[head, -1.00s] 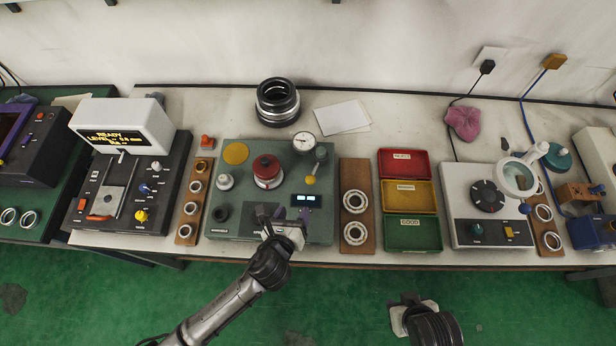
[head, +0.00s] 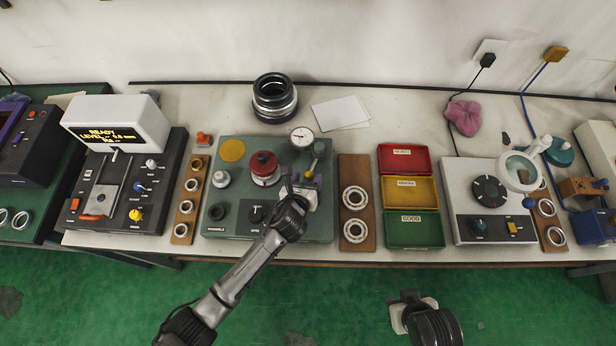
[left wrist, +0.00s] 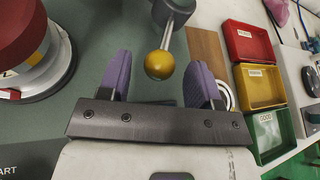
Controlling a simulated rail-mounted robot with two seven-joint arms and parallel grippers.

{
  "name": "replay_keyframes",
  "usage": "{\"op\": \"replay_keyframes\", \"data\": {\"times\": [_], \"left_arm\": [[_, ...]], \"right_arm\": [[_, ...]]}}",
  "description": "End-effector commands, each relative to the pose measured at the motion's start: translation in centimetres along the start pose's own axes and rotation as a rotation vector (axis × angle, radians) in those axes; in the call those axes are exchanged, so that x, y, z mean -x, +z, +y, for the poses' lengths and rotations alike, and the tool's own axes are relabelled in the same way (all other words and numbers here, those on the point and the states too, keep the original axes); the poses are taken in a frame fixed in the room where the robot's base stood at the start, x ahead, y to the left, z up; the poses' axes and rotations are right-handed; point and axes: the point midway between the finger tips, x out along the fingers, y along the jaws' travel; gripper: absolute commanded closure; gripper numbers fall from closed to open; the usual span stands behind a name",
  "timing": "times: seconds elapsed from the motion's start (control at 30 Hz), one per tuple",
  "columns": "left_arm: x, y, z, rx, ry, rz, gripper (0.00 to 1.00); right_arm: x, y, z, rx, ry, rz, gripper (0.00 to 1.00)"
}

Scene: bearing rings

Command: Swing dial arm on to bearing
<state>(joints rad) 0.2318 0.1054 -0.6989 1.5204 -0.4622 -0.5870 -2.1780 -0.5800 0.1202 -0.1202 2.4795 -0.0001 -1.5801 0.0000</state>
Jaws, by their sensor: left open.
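The dial gauge (head: 302,137) has a white face and sits at the back of the green test fixture (head: 225,205). Its grey pivot (head: 320,147) is just right of it, with a rod ending in a yellow ball knob (left wrist: 159,65). The red-capped bearing spindle (head: 264,166) stands left of the knob; it also shows at the left of the left wrist view (left wrist: 25,45). My left gripper (left wrist: 159,78) is open, its purple fingers on either side of the knob, with gaps visible on both sides. My right gripper (head: 402,312) hangs over the floor; its jaws are unclear.
A wooden board with two bearing rings (head: 355,198) lies right of the fixture, then red, yellow and green trays (head: 413,232). A stack of dark rings (head: 275,98) stands behind the fixture. A grey knob (head: 221,179) is left of the spindle.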

Motion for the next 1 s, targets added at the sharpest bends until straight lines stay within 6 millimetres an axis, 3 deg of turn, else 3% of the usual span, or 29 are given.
{"op": "replay_keyframes", "data": {"times": [0.2, 0.53, 1.0], "left_arm": [[-1.19, -0.05, -0.01, 0.002, 0.000, 0.001, 0.42], [-1.31, 0.00, -0.01, 0.001, 0.000, 0.001, 0.42], [-1.30, -0.03, 0.01, 0.001, 0.000, 0.001, 0.87]], "right_arm": [[-0.27, 0.07, -0.01, 0.000, 0.000, 0.001, 0.57], [-0.26, 0.06, 0.00, 0.000, 0.000, 0.001, 0.57], [-0.26, 0.06, 0.00, 0.000, 0.000, 0.001, 0.57]]}}
